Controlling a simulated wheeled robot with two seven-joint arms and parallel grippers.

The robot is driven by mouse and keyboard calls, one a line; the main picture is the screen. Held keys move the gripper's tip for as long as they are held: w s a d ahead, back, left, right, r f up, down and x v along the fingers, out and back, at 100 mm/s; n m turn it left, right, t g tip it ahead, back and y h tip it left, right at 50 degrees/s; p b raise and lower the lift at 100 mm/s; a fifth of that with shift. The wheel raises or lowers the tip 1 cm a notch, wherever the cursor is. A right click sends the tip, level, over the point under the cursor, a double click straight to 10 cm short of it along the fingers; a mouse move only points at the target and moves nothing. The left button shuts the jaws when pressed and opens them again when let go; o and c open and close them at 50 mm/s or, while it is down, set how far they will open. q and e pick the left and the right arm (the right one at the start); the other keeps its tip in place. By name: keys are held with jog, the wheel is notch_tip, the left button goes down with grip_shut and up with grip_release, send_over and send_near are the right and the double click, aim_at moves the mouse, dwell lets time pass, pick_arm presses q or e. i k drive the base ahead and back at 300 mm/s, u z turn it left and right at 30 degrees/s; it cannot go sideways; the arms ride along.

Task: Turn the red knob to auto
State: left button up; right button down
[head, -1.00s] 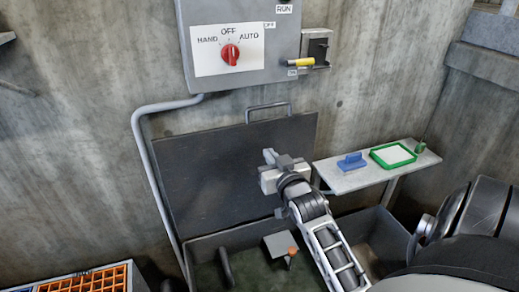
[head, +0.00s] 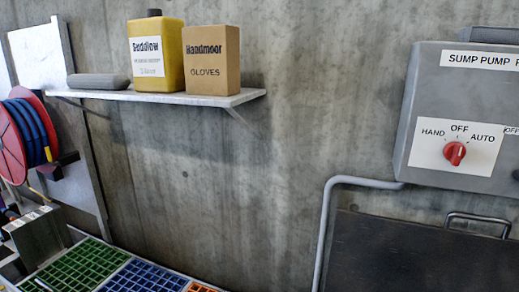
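The red knob (head: 454,153) sits on a white label plate (head: 480,147) marked HAND, OFF and AUTO. The plate is on the front of a grey control box (head: 420,95) at the right of the head view. The knob looks roughly upright, below OFF, but its pointer is too small to read for certain. AUTO is to the upper right of the knob and HAND to the upper left. Nothing touches the knob. Neither of my grippers is in view.
A wall shelf (head: 225,99) holds a yellow jug (head: 157,70), a glove box (head: 212,60) and a grey roll (head: 98,81). A hose reel (head: 25,140) is at the left. Coloured grid trays (head: 140,277) lie below. A dark hinged panel (head: 415,262) stands under the control box.

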aim_at(454, 151)
jog(key=k, duration=0.5)
jog(key=z, duration=0.25)
jog(key=i, duration=0.45)
jog(key=z, duration=1)
